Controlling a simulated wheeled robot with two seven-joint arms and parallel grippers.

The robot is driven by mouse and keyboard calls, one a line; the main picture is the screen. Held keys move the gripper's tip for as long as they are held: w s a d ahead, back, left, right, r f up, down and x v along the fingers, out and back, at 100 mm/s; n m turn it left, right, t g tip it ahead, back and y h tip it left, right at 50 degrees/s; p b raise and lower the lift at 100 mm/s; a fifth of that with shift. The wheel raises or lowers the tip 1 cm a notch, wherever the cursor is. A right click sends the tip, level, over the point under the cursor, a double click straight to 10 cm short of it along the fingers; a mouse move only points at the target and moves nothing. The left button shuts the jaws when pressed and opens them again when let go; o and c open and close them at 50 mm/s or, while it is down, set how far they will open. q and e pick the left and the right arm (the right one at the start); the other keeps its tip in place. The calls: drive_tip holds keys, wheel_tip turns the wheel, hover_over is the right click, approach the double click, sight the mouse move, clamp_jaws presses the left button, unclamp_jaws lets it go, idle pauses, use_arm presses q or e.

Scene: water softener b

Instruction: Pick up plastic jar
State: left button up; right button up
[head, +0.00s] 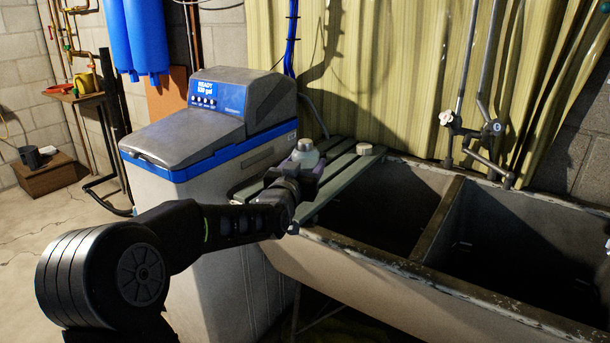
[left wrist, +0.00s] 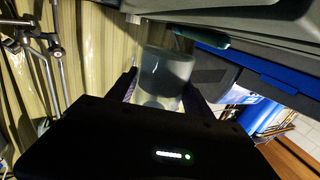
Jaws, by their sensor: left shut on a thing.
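The plastic jar (head: 305,154) is a small clear, pale container with a whitish lid, at the slatted rack beside the sink in the head view. My left gripper (head: 299,178) is shut on it, and the gripper hides the jar's lower part. In the left wrist view the jar (left wrist: 163,70) stands between the two fingers (left wrist: 160,88), one on each side. Whether the jar touches the rack or is lifted cannot be told. My right gripper is not in view.
The green slatted rack (head: 343,180) spans the left end of the double sink (head: 436,222). A white round item (head: 365,149) sits on the rack, right of the jar. The grey and blue water softener (head: 215,120) stands close on the left. Taps (head: 468,125) rise behind the sink.

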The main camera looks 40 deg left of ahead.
sight(305, 141)
use_arm(q)
wheel_tip(305, 141, up, 6)
drive_tip(key=shift+r+p, duration=0.2)
drive_tip(key=shift+p, duration=0.2)
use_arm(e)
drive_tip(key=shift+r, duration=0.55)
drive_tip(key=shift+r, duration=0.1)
